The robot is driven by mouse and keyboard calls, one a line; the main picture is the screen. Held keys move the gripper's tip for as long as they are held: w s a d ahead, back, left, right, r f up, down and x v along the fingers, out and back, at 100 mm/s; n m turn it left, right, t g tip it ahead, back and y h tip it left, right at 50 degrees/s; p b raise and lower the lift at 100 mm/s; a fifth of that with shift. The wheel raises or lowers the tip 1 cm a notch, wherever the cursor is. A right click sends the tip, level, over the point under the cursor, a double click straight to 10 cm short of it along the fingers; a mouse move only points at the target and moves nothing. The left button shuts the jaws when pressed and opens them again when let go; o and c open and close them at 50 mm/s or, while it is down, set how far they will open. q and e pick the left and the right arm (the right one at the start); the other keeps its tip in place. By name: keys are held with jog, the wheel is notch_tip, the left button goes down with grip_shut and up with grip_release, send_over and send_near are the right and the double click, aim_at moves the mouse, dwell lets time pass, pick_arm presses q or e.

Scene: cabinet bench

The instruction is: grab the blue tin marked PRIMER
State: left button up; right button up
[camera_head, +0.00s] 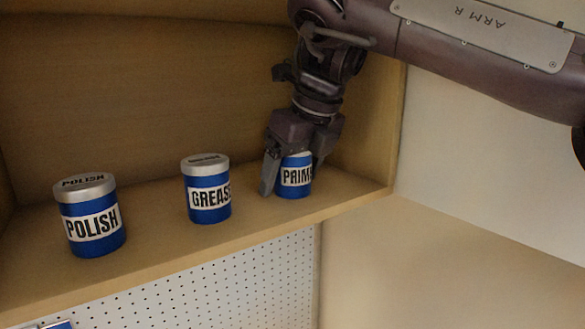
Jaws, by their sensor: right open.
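The blue tin marked PRIMER (294,178) stands upright on the wooden shelf at its right end. Its label shows only in part, as PRIM. My right gripper (290,180) comes down from above and is around this tin, with one finger at its left side and the other at its right. The jaws are open. Whether the fingers touch the tin I cannot tell. My left gripper does not show.
A blue GREASE tin (208,190) stands left of the PRIMER tin, with a gap between. A blue POLISH tin (92,217) stands farther left. The wooden shelf (160,235) has a back wall and a right side wall close to my gripper. A perforated white panel (250,285) is below.

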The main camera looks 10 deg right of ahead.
jog(key=shift+s+r, duration=0.15)
jog(key=shift+s, duration=0.1)
jog(key=shift+c, duration=2)
jog(key=c, duration=0.8)
